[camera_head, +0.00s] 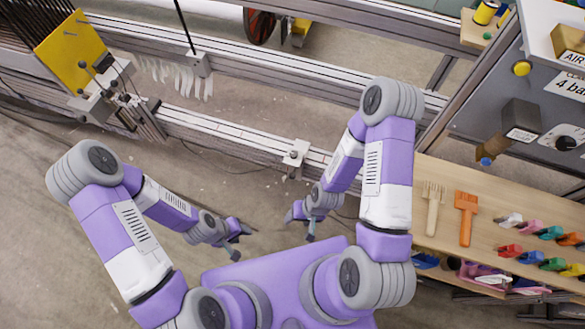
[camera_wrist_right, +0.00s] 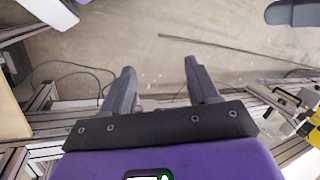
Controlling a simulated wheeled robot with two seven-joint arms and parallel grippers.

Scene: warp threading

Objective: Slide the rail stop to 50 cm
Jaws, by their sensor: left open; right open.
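The rail stop (camera_head: 296,153), a small light-grey metal block with a dark knob, sits on the front aluminium rail (camera_head: 235,133) in the head view. My right gripper (camera_head: 299,229) is open and empty, just on the near side of the rail and below the stop in the picture, apart from it. In the right wrist view the two fingers of this gripper (camera_wrist_right: 158,68) are spread with only floor between them. My left gripper (camera_head: 243,244) is open and empty over the floor, further left and nearer to me. I cannot make out scale marks on the rail.
A yellow plate (camera_head: 70,50) with a metal clamp assembly stands at the rail's left end. A wooden shelf (camera_head: 440,180) with combs and several coloured clips is at the right, near my right arm. The floor (camera_head: 40,240) before the rail is mostly clear.

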